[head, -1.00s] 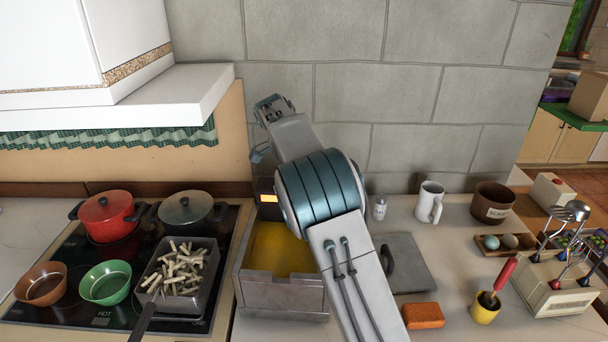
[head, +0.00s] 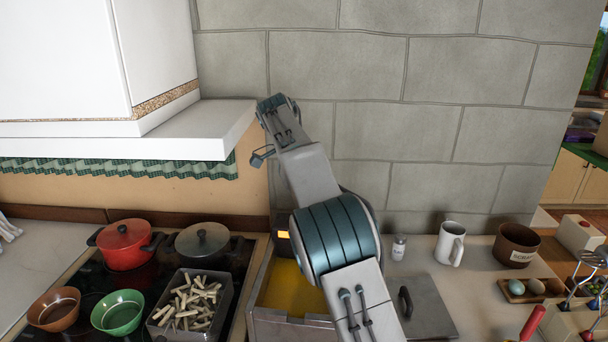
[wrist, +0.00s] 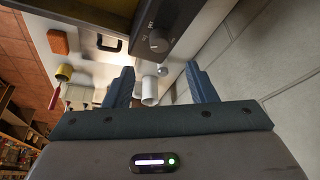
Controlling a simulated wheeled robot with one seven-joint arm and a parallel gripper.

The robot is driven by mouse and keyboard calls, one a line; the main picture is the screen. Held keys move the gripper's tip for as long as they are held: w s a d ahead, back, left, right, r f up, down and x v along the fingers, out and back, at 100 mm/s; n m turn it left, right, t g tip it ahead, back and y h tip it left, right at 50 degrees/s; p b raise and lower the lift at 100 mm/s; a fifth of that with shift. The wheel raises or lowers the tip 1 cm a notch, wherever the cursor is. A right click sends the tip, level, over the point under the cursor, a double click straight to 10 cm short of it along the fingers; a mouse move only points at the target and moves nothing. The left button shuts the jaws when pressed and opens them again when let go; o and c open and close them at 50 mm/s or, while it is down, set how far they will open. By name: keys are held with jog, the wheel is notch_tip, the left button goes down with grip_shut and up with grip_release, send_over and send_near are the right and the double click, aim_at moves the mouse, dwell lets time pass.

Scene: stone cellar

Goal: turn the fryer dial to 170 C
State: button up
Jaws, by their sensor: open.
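The fryer (head: 285,322) stands on the counter right of the hob, with yellow oil in its vat. Its dark control panel with a lit orange display (head: 283,234) is at the back, partly hidden behind my arm. In the wrist view the dial (wrist: 158,41) is a dark round knob on the panel (wrist: 172,22), with small markings around it too small to read. My gripper (wrist: 164,78) is open and empty. Its two blue fingers point toward the panel, with the dial beyond the fingertips and apart from them.
On the hob stand a red pot (head: 124,246), a grey pot (head: 202,246), two bowls and a basket of fries (head: 192,304). A fryer lid (head: 428,305), shaker (head: 399,248), mug (head: 450,244) and brown pot (head: 517,246) stand right. The range hood (head: 190,132) overhangs left; the stone wall is close behind.

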jog(key=shift+p+v, duration=0.35)
jog(key=shift+v, duration=1.65)
jog(key=shift+d, duration=0.1)
jog(key=s+d+r+n+y+b, duration=0.1)
jog(key=s+d+n+y, duration=0.35)
jog(key=s+d, duration=1.1)
jog(key=s+d+f+n, duration=0.1)
jog(key=s+f+n, duration=0.1)
jog(key=s+f, duration=0.2)
jog(key=s+d+f+n+t+b, duration=0.1)
jog(key=s+f+n, duration=0.2)
jog(key=s, duration=0.7)
jog(key=s+d+f+n, duration=0.1)
jog(key=s+f+n, duration=0.2)
jog(key=s+f, duration=0.3)
jog(key=shift+s+d+t, duration=0.35)
jog(key=shift+s+t, duration=0.05)
jog(key=shift+s, duration=0.5)
